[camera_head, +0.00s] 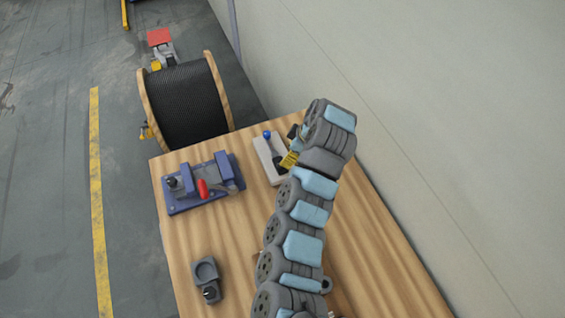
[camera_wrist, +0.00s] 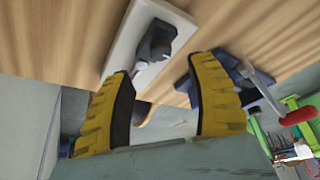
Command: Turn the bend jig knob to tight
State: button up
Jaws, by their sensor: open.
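My gripper (camera_head: 290,160) is open, its yellow fingers pointing at a pale plate (camera_head: 264,158) on the wooden bench. In the wrist view, the space between my fingertips (camera_wrist: 160,70) is empty, and the pale plate (camera_wrist: 126,40) lies beyond them. A black knob-like part (camera_wrist: 157,42) stands on that plate, with a small light round piece beside it. The plate also carries a blue ball (camera_head: 267,134) in the head view. A blue fixture (camera_head: 200,190) with a red handle (camera_head: 203,188) and a dark knob (camera_head: 172,182) stands to the left. I cannot tell which is the bend jig.
A small grey holder (camera_head: 206,270) sits near the front left of the bench (camera_head: 230,235). A large cable reel (camera_head: 187,105) stands behind the bench. A pale wall (camera_head: 430,110) rises to the right. Bare wood lies between the blue fixture and the grey holder.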

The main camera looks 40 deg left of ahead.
jog(key=shift+x, duration=3.35)
grip_shut()
